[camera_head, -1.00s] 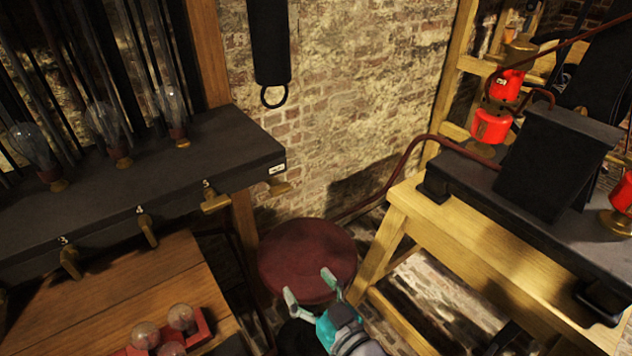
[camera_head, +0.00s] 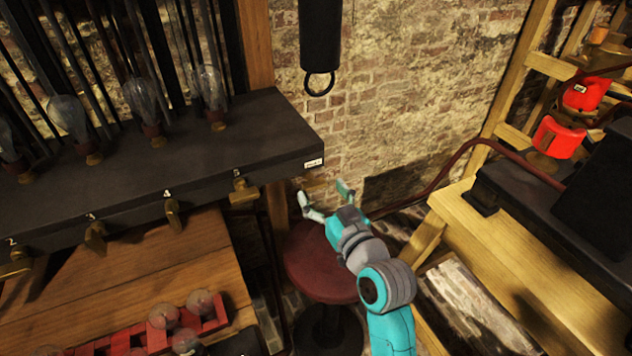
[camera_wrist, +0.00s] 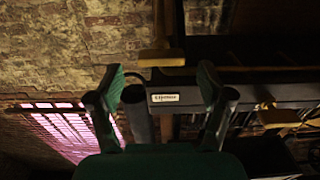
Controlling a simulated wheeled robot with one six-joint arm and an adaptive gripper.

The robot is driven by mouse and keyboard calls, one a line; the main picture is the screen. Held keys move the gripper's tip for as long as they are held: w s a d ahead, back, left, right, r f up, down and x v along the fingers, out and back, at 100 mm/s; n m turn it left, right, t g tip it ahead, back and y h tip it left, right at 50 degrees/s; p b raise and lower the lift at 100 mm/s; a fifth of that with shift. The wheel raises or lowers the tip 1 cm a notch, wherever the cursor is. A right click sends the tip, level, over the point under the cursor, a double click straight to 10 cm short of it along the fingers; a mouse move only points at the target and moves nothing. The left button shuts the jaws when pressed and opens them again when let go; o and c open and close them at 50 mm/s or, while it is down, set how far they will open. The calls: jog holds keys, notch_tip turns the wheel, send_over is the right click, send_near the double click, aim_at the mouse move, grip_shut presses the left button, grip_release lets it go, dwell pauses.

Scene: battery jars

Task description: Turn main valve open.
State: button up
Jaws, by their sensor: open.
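My gripper (camera_head: 323,192) is open and empty below the right end of the black bench (camera_head: 262,136). It also shows in the wrist view (camera_wrist: 161,80), with its two fingers spread. A brass-coloured handle (camera_wrist: 160,57) lies beyond and between the fingers there, apparently not touched. A small white label (camera_wrist: 165,98) is on the dark bench end and also shows in the head view (camera_head: 314,163); its text is too small to read. I take this end handle for the main valve, but cannot be sure.
Several numbered brass levers, one of them at the right (camera_head: 242,188), line the bench front. Glass bulbs (camera_head: 209,90) stand on top. A red stool (camera_head: 310,268) is under my gripper. A wooden table (camera_head: 510,265) stands right. A black cylinder with a ring (camera_head: 319,82) hangs at the wall.

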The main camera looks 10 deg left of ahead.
aim_at(317, 186)
jog(key=shift+x, duration=1.95)
jog(key=shift+c, duration=0.2)
jog(key=c, duration=1.1)
